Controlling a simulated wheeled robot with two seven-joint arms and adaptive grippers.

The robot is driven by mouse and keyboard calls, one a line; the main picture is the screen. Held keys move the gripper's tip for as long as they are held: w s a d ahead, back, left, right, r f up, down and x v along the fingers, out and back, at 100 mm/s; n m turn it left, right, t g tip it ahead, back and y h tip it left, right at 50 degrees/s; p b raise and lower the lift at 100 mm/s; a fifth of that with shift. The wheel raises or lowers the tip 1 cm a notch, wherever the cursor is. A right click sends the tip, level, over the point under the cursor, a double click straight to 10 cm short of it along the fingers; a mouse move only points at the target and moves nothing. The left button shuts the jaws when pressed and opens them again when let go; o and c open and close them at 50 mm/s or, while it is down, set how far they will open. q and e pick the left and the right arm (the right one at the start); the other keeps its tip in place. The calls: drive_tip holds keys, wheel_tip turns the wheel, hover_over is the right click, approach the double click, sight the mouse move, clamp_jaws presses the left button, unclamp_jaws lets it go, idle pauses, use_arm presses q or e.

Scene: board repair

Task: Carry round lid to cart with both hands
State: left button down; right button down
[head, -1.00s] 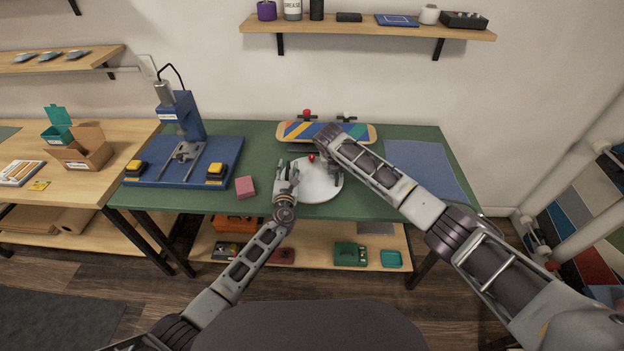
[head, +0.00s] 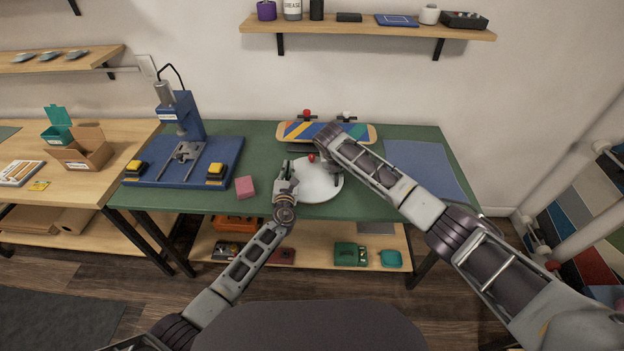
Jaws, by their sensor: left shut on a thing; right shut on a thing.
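The round white lid (head: 318,188) with a small red knob (head: 311,158) lies on or just above the green-topped workbench (head: 268,166), near its front edge. My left gripper (head: 287,176) is shut on the lid's left rim. My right gripper (head: 338,174) is shut on the lid's right side, its fingers partly hidden behind its own wrist. I cannot tell whether the lid touches the bench top. No cart can be made out in this view.
A striped skateboard deck (head: 298,132) stands behind the lid. A blue press (head: 182,140) and a pink block (head: 245,187) are to the left. A blue mat (head: 425,168) lies to the right. A shelf (head: 370,30) hangs above.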

use_arm(q)
drive_tip(key=shift+r, duration=0.25)
use_arm(e)
drive_tip(key=shift+r, duration=0.3)
